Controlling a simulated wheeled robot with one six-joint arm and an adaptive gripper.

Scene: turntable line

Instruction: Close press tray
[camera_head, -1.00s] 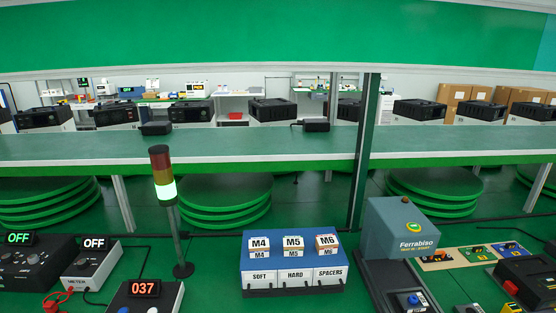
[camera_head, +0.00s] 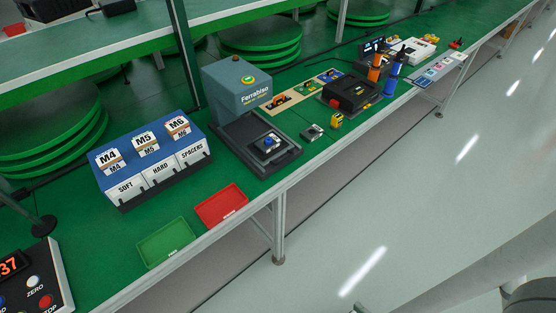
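The press (camera_head: 236,84) is a blue-grey machine marked Ferrabiso on the green bench. Its dark tray (camera_head: 279,160) juts out from under the head toward the bench's front edge.
A bin rack (camera_head: 155,170) stands left of the press. A green tray (camera_head: 166,243) and a red tray (camera_head: 221,205) lie at the front edge. A grey part (camera_head: 313,132) and a yellow part (camera_head: 336,121) lie right of the press. The floor in front is clear.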

